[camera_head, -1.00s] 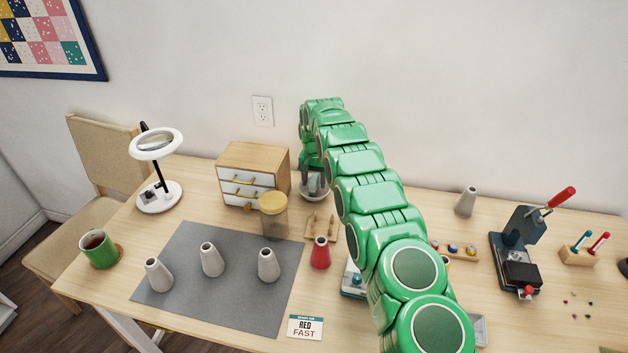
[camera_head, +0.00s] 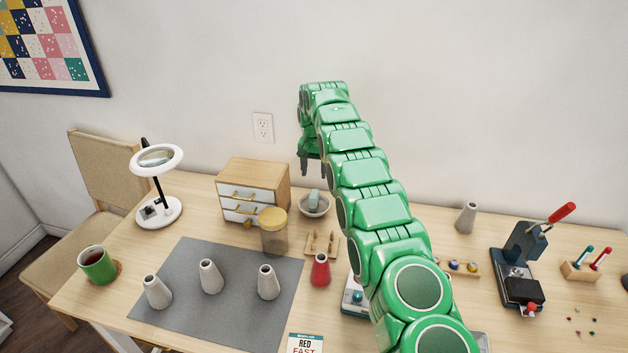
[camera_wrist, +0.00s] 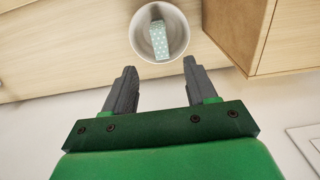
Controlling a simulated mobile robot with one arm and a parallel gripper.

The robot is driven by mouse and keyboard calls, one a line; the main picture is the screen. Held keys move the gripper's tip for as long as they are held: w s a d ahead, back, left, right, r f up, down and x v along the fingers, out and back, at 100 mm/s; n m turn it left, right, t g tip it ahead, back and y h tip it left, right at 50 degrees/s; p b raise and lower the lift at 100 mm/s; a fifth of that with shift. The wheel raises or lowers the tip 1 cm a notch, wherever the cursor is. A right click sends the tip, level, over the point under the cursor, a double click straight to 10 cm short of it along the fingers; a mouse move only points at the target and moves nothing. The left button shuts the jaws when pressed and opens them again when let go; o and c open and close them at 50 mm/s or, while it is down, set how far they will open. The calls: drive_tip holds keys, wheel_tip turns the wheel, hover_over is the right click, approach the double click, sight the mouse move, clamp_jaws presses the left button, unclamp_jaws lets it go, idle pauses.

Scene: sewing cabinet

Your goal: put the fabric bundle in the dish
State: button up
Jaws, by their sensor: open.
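The fabric bundle (camera_head: 314,197) is pale teal with light dots. It rests inside the small white dish (camera_head: 315,212), which stands on the table just right of the wooden drawer cabinet. In the wrist view the bundle (camera_wrist: 159,40) lies within the rim of the dish (camera_wrist: 181,42), one end near the rim. My gripper (camera_head: 313,172) is above the dish, pointing down, with open, empty jaws. In the wrist view the two fingers of my gripper (camera_wrist: 160,72) are spread and apart from the bundle.
The drawer cabinet (camera_head: 254,187) stands close to the dish. A lidded jar (camera_head: 274,240), a wooden peg holder (camera_head: 320,247) and a red cone (camera_head: 320,270) stand in front of it. The wall (camera_head: 420,90) is close behind. Several grey cones stand on the table.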

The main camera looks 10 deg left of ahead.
drive_tip(key=shift+r, duration=0.55)
drive_tip(key=s+d+r, duration=0.6)
drive_tip(key=d+r, duration=0.5)
drive_tip(key=s+d+r, duration=0.4)
drive_tip(key=s+d, duration=0.2)
drive_tip(key=s, duration=0.1)
drive_tip(key=s+d+r, duration=0.4)
drive_tip(key=s+d, duration=0.2)
drive_tip(key=s, duration=0.1)
drive_tip(key=s+d+r+g, duration=0.1)
drive_tip(key=s+d, duration=0.3)
drive_tip(key=s, duration=0.5)
drive_tip(key=s+d, duration=0.4)
drive_tip(key=s, duration=0.6)
drive_tip(key=s+d+f, duration=0.1)
drive_tip(key=s+f, duration=0.1)
drive_tip(key=s, duration=0.8)
drive_tip(key=s+d+f, duration=0.2)
drive_tip(key=s+f, duration=0.1)
drive_tip(key=s, duration=0.8)
drive_tip(key=shift+s+d+f+g, duration=0.15)
drive_tip(key=shift+s+f+g, duration=0.1)
drive_tip(key=shift+g, duration=0.15)
